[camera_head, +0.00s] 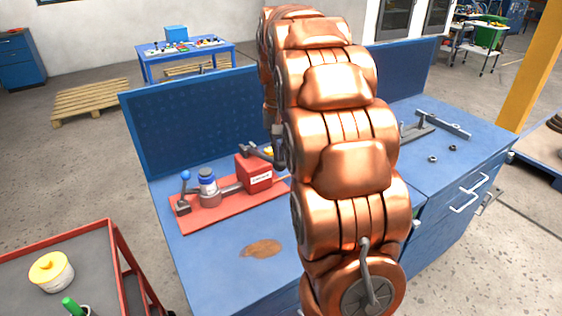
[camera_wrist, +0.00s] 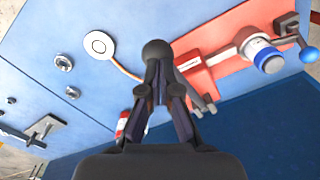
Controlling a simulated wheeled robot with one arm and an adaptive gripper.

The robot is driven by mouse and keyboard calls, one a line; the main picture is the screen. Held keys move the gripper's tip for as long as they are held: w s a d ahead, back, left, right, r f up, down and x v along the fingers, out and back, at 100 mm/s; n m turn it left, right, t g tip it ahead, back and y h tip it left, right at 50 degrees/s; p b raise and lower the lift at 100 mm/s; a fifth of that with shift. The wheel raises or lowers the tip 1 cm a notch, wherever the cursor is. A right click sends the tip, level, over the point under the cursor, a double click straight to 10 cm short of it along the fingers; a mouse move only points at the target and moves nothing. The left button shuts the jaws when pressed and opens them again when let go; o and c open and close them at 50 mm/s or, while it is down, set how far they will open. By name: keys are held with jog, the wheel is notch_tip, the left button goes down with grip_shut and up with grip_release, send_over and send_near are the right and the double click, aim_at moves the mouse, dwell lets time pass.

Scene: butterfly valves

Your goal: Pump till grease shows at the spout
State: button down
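The grease pump is a red box (camera_head: 255,173) on a red base plate (camera_head: 210,214) on the blue bench; the box also shows in the wrist view (camera_wrist: 196,73). In the wrist view, a dark ball-ended lever (camera_wrist: 157,50) stands between the fingers of my gripper (camera_wrist: 160,88), which appear closed around its stem; the contact is partly hidden. No grease can be made out there. My arm hides this side in the head view.
A blue-and-white cylinder (camera_head: 207,182) and a blue-knobbed lever (camera_head: 186,175) share the base plate. Nuts (camera_head: 433,158) and a grey metal tool (camera_head: 425,128) lie on the right bench. A perforated back panel (camera_head: 200,120) stands behind. A brown stain (camera_head: 262,248) marks the bench.

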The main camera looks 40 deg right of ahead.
jog(key=shift+s+f+b, duration=0.15)
jog(key=shift+f+b, duration=0.4)
jog(key=shift+f, duration=0.5)
jog(key=shift+s+f+b, duration=0.2)
jog(key=shift+f+b, duration=0.3)
jog(key=shift+f, duration=0.6)
jog(key=shift+s+f+b, duration=0.15)
jog(key=shift+f+b, duration=0.4)
jog(key=shift+f, duration=0.5)
jog(key=shift+w+r+p, duration=0.2)
jog(key=shift+r+p, duration=0.25)
jog(key=shift+r, duration=0.9)
jog(key=shift+w+r+p, duration=0.25)
jog(key=shift+r+p, duration=0.2)
jog(key=shift+r, duration=0.9)
jog(key=shift+w+r+p, duration=0.2)
jog(key=shift+r+p, duration=0.25)
jog(key=shift+r, duration=0.9)
